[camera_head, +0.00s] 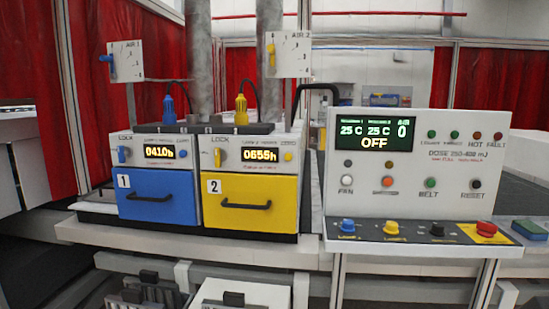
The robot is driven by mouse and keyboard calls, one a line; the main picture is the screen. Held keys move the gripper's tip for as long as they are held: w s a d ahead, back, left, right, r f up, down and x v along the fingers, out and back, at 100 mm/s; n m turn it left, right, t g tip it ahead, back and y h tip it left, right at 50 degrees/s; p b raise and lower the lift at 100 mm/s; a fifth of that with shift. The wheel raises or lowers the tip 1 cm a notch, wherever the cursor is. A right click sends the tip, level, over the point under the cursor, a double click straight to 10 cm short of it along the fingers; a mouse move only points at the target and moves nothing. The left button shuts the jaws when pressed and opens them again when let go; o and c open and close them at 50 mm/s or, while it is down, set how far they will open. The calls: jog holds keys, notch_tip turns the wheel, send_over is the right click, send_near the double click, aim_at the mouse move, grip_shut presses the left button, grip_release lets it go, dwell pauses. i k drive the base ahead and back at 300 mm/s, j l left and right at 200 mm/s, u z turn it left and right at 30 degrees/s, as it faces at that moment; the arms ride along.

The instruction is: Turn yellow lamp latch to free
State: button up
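The yellow lamp unit (248,219) is the right one of two lamp drawers, with a "2" label and a dark handle (246,204). Its yellow latch knob (218,157) sits under the word LOCK at the upper left of its white panel, left of a display reading 0655h. The knob looks upright, but it is small and I cannot read its markings clearly. A small yellow button (288,156) is right of the display. My gripper is not in view.
The blue lamp unit (155,214) with a blue latch (123,154) stands directly left. A control console (417,215) with an OFF screen stands right. AIR 1 (126,60) and AIR 2 (289,54) plates are above. A pale ledge (180,244) runs below the units.

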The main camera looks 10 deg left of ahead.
aim_at(221, 156)
jog(key=i+j+u, duration=0.2)
jog(key=j, duration=0.25)
jog(key=i+j+u, duration=0.2)
jog(key=j, duration=0.25)
jog(key=i+j+u, duration=0.25)
jog(key=j, duration=0.2)
